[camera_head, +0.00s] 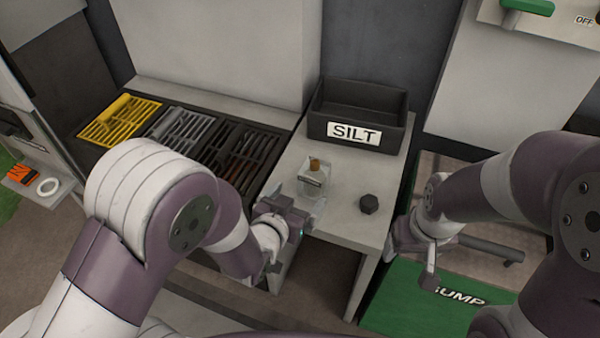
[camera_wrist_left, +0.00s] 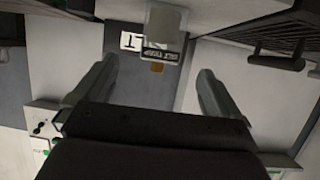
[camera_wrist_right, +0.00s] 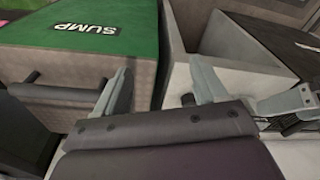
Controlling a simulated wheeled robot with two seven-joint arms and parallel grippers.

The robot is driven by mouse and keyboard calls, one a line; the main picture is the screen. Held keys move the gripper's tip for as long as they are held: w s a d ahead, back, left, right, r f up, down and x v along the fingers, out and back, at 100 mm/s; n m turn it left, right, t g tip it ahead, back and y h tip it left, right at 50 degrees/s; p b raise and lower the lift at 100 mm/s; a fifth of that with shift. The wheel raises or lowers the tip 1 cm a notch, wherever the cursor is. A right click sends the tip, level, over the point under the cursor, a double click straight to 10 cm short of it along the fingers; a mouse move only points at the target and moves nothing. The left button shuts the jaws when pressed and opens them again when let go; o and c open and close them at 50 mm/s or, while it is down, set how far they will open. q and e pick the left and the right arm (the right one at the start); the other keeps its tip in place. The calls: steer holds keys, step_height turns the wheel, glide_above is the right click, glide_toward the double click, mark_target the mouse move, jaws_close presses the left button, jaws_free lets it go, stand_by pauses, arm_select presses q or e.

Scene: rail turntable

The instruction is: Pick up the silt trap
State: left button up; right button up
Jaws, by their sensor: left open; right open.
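In the left wrist view the silt trap (camera_wrist_left: 164,28) shows ahead, between and beyond the fingers. My left gripper (camera_head: 296,205) is open and empty, just on the near side of the silt trap; whether a finger touches it I cannot tell. My right gripper (camera_head: 413,255) is open and empty, right of the bench, above the green SUMP cover (camera_head: 405,290).
A dark bin (camera_head: 320,125) labelled SILT stands at the back of the bench (camera_head: 345,225). A small black knob (camera_head: 369,204) sits right of the silt trap. Yellow, grey and dark grates (camera_head: 120,122) lie in a rack to the left. A bar handle (camera_head: 490,248) is near my right gripper.

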mark_target(310, 184)
arm_select(q)
steer(key=b+x, duration=0.1)
steer(key=x, duration=0.5)
steer(key=shift+w+d+f+b, duration=0.1)
steer(key=shift+w+f+b, duration=0.2)
steer(key=shift+b, duration=0.1)
steer(key=b+x, duration=0.2)
steer(key=x, duration=0.3)
steer(key=shift+f, duration=0.2)
steer(key=shift+r, duration=0.2)
steer(key=c, duration=1.3)
